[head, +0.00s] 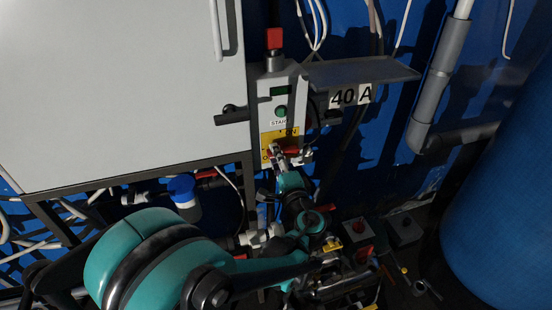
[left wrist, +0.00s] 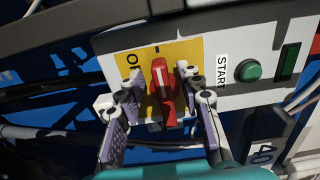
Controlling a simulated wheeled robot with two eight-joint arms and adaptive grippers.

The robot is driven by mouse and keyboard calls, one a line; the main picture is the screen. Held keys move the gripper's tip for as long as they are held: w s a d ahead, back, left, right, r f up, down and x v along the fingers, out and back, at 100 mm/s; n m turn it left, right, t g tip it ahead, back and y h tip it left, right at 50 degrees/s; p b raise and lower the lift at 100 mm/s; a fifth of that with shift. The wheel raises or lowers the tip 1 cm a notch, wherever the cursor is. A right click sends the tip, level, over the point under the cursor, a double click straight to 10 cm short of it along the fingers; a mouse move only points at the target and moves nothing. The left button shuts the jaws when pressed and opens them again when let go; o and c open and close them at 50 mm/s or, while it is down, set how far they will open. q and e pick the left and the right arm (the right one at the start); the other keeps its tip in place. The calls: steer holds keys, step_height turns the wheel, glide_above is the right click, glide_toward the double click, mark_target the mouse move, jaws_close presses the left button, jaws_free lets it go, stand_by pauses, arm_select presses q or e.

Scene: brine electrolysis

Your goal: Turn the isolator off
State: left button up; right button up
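The isolator is a red handle (head: 290,151) on a yellow plate (head: 266,142) low on a grey control box. In the left wrist view the handle (left wrist: 163,92) runs up and down; its narrow end, with a pale line, points towards a black tick beside the partly hidden OFF lettering. In the head view it lies crosswise, with ON above. My left gripper (head: 283,160) is at the plate. In the left wrist view its fingers (left wrist: 163,88) stand apart on either side of the handle, with gaps showing. Whether either finger touches is unclear. My right gripper is not visible.
A green START button (head: 281,112) and a red knob (head: 275,38) are above the isolator. A grey cabinet (head: 120,90) stands left, a shelf (head: 360,72) juts out right above a "40 A" label (head: 350,96). A blue tank (head: 505,220) fills the right. Pipes and tools crowd below.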

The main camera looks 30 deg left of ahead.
arm_select(q)
steer(key=v, duration=1.2)
steer(key=s+f+n+g+h, duration=0.45)
steer(key=f+h, duration=0.25)
steer(key=f, duration=0.3)
steer(key=s+d+n+h, duration=0.3)
steer(key=d+h, duration=0.3)
steer(key=d, duration=0.1)
steer(key=shift+s+f, duration=0.3)
steer(key=shift+s, duration=0.05)
steer(key=shift+d+n, duration=0.1)
steer(key=shift+n, duration=0.15)
